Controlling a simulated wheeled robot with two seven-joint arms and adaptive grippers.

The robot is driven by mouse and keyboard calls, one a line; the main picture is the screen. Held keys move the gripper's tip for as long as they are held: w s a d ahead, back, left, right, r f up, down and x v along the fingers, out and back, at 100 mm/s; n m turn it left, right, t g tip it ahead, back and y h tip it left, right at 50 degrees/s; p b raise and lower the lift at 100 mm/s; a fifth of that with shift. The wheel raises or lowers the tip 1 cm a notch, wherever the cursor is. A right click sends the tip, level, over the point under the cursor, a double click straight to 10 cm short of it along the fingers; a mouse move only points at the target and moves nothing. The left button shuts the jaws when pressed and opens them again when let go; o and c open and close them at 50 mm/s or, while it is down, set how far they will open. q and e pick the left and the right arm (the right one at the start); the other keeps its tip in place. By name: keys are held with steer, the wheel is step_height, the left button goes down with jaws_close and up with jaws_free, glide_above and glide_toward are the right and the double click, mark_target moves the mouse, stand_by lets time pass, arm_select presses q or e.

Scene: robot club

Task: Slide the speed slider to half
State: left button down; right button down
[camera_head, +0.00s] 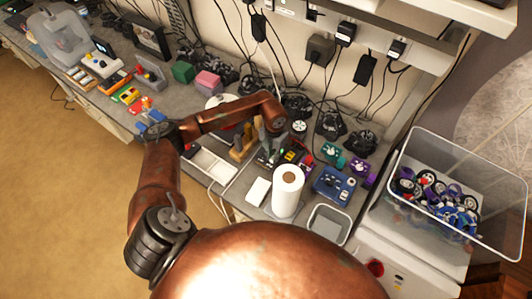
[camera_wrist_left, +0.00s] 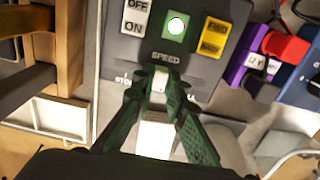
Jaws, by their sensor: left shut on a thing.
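The dark control panel (camera_wrist_left: 125,55) fills the middle of the left wrist view and also shows in the head view (camera_head: 265,158), on the bench. It carries a SPEED label, with a partly hidden stop marking at the left below it. My left gripper (camera_wrist_left: 160,85) is shut on the speed slider's small grey knob (camera_wrist_left: 161,76), just under the label. The fingers hide the slider track and most of the end markings, so the exact setting is unclear. In the head view the left gripper (camera_head: 266,138) reaches down onto the panel. My right gripper is not in view.
On the panel are an OFF/ON switch (camera_wrist_left: 136,15), a lit green lamp (camera_wrist_left: 176,26) and a yellow FWD/BACK switch (camera_wrist_left: 214,37). A wooden stand (camera_wrist_left: 65,45) is close at left. A white paper roll (camera_head: 287,190) and a blue box (camera_head: 334,184) stand nearby.

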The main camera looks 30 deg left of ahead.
arm_select(q)
steer(key=shift+d, duration=0.2)
steer(key=shift+a, duration=0.1)
steer(key=c, duration=1.9)
jaws_free()
steer(key=shift+c, duration=0.2)
step_height(320, 180, up, 12)
steer(key=shift+r, duration=0.1)
